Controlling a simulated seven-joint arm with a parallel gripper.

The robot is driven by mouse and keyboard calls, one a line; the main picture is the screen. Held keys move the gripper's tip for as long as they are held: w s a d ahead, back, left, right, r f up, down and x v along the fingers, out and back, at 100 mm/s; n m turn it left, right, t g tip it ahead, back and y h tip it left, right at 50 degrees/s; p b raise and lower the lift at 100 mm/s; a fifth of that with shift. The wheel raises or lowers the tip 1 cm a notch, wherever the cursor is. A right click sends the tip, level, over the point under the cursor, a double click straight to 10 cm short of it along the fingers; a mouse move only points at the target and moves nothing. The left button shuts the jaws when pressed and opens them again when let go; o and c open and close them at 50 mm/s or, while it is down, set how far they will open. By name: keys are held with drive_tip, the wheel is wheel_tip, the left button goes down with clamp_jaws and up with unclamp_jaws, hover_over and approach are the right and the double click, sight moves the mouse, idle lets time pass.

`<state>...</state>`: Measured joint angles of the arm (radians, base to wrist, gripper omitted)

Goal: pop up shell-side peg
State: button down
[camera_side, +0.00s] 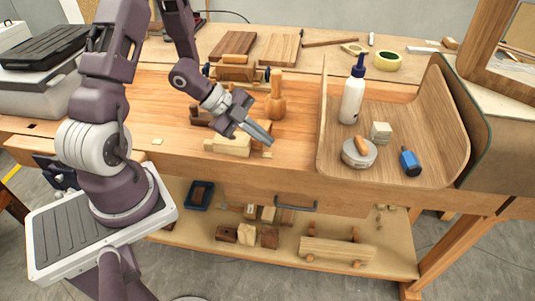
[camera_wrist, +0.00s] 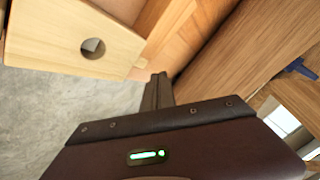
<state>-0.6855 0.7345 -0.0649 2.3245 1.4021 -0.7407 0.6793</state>
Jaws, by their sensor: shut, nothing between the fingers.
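My gripper (camera_side: 268,140) is shut and empty, its fingers pointing down and right over the bench's front edge. In the wrist view the closed fingers (camera_wrist: 158,88) rise from the lower middle. A small pale wooden peg-like piece (camera_side: 267,154) lies just below the fingertips in the side view. A small pale end also shows left of the fingers in the wrist view (camera_wrist: 141,63); I cannot tell whether the fingers touch it. A pale wooden block (camera_side: 232,146) is left of the fingers; a pale face with a round hole (camera_wrist: 60,35) shows in the wrist view.
The curved wooden shell (camera_side: 452,125) stands to the right, holding a white bottle (camera_side: 352,97), a round tin (camera_side: 359,154), a pale block (camera_side: 380,131) and a blue bottle (camera_side: 410,161). A wooden mallet-like tool (camera_side: 276,105) stands behind the gripper. A lower shelf (camera_side: 350,225) holds several wood pieces.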

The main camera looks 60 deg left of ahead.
sight(263, 154)
drive_tip(key=shift+f, duration=0.8)
idle(1.4)
drive_tip(key=shift+f, duration=0.4)
drive_tip(key=shift+f, duration=0.45)
idle(0.4)
drive_tip(key=shift+r, duration=3.4)
